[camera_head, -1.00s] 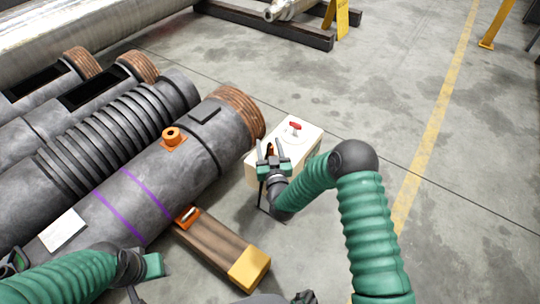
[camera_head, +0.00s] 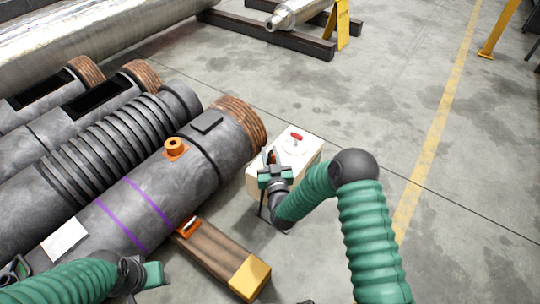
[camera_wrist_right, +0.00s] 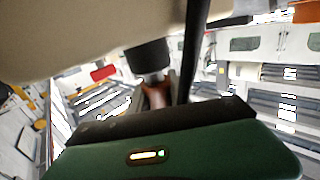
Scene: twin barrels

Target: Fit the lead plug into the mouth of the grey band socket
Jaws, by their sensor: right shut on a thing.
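My right gripper (camera_head: 273,160) is at the near left side of a white box and is shut on a small orange-brown piece, taken as the lead plug. In the right wrist view the piece (camera_wrist_right: 156,94) sits between the fingers, below a dark cylinder with a metal collar (camera_wrist_right: 148,57). An orange socket (camera_head: 176,149) stands upright on top of the near grey barrel. A second orange fitting (camera_head: 188,226) is low on that barrel's side. I cannot tell which is the grey band socket. My left gripper (camera_head: 145,276) is at the lower left; its fingers are unclear.
The white box (camera_head: 311,153) with a red handle (camera_head: 296,137) stands beside the barrel's copper-coloured end (camera_head: 241,119). A brown beam with a yellow end (camera_head: 250,277) juts out from the barrel. A dark cable (camera_wrist_right: 194,45) passes close to my right fingers.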

